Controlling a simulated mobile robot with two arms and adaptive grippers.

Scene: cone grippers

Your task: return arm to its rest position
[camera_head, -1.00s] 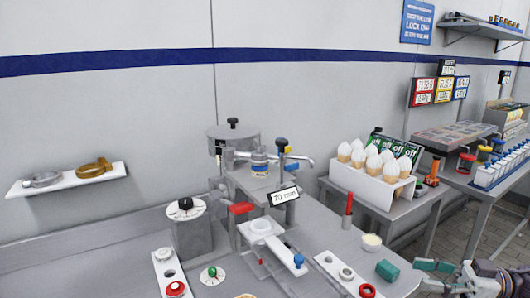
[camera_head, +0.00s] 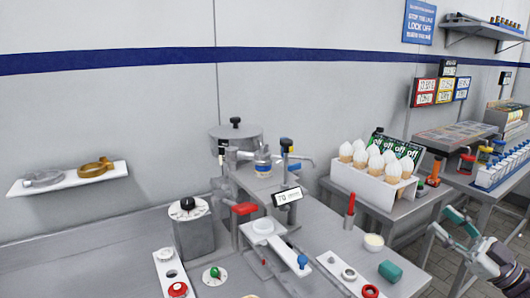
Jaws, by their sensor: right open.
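My right gripper (camera_head: 454,232) is at the lower right of the head view, open and empty. Its fingers point up and to the left, beside the right edge of the metal worktable, and it touches no object that I can see. A teal block (camera_head: 390,271) lies on the worktable to the left of the gripper. My left gripper is not in view.
The worktable (camera_head: 330,228) carries a machine with a small display (camera_head: 287,197), a red stick (camera_head: 350,210) and a small bowl (camera_head: 373,242). White-topped cones (camera_head: 375,162) stand in a white holder behind. A blue-white rack (camera_head: 505,172) stands at the right.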

